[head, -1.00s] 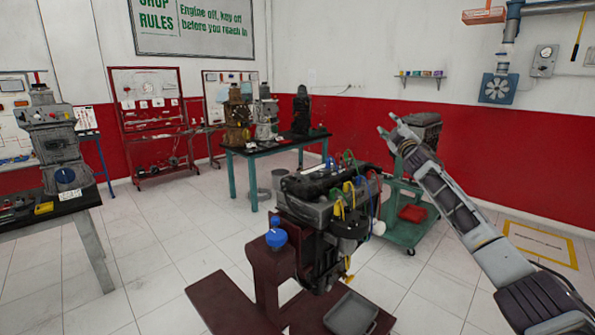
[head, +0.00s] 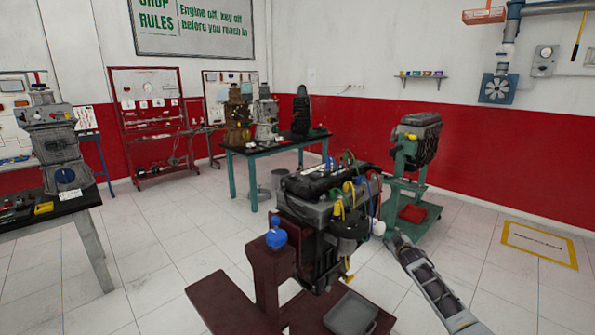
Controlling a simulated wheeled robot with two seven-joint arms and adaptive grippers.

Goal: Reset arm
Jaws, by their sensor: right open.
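My right gripper (head: 398,238) shows at the lower right of the head view, at the end of my right arm, which comes in from the bottom edge. It is open, and I see nothing between its fingers. It is just right of the engine trainer (head: 325,215) on its dark red stand (head: 268,285); I cannot tell whether they touch. A white round part (head: 378,227) of the engine is close to the fingertips. My left gripper is not in view.
A grey tray (head: 350,313) sits on the stand's base. A green engine stand (head: 411,212) is behind my right gripper. A teal-legged table (head: 275,146) with engines is at the back. A dark workbench (head: 85,201) is at left. The floor at right is clear around a yellow-framed marking (head: 540,244).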

